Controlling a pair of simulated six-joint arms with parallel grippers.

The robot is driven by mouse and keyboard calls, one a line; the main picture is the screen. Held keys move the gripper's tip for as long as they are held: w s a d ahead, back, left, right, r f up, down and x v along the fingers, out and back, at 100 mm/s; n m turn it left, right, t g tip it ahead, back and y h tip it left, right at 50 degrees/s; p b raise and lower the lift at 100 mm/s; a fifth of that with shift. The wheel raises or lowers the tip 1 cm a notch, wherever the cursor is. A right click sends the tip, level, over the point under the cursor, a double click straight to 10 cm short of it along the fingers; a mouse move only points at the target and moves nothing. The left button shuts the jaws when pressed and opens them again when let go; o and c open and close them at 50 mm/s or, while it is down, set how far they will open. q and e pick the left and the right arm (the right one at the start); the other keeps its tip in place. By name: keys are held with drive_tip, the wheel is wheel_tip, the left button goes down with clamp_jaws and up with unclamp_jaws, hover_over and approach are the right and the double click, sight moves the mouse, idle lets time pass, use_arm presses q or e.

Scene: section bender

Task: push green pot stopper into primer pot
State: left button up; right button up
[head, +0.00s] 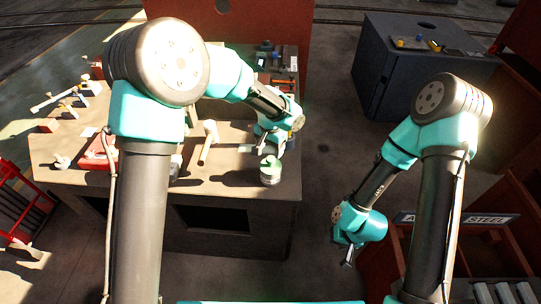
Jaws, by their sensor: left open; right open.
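The green stopper (270,162) sits at the top of a small pale metallic pot (270,178) near the right front corner of the workbench. I cannot tell how deep the stopper sits in the pot. My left gripper (267,150) is just above and behind the pot, open, with its fingers pointing down; whether it touches the stopper is unclear. My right gripper (347,259) is open and empty, hanging low over the floor to the right of the bench.
The workbench (230,190) holds a wooden mallet (208,141) left of the pot, a red item (97,155) and several tools. A dark cabinet (415,70) stands at back right. The floor between is clear.

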sight(270, 159)
use_arm(q)
wheel_tip(270, 159, up, 11)
drive_tip(key=shift+r, duration=0.2)
idle(0.9)
